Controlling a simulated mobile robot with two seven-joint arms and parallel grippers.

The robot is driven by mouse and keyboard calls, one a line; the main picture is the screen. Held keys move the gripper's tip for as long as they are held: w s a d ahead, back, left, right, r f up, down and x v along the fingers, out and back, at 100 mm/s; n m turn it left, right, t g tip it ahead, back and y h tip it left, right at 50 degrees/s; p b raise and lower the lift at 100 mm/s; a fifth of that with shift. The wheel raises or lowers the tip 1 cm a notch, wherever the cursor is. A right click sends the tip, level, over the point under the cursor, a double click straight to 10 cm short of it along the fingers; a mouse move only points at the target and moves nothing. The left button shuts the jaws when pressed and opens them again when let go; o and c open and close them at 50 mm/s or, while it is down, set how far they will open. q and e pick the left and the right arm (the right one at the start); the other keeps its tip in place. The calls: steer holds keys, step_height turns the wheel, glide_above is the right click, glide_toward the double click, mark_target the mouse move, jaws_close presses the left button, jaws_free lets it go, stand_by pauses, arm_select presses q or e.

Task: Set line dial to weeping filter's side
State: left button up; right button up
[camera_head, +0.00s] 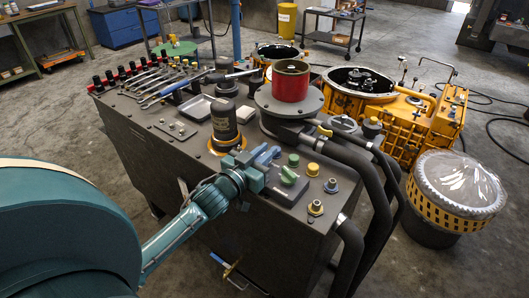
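My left gripper (266,158) is low over the front top edge of the dark grey machine bench (180,155), beside a small control plate. The plate carries a green knob (290,175); another green knob (293,159) and a yellow knob (313,169) stand by it. I cannot tell which part is the line dial, or whether my fingers touch it. A black filter canister (224,122) stands upright on a yellow ring just behind my gripper. A second dark canister (226,86) stands behind it. No leak is clear at this size. My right gripper is not in view.
A red cylinder (290,82) stands on a grey flange. Tools (160,85) lie at the bench's back left. Thick black hoses (365,185) drop at the right. A yellow housing (420,120) and a plastic-covered drum (455,190) stand on the floor at the right.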

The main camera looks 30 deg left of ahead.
arm_select(q)
jaws_close()
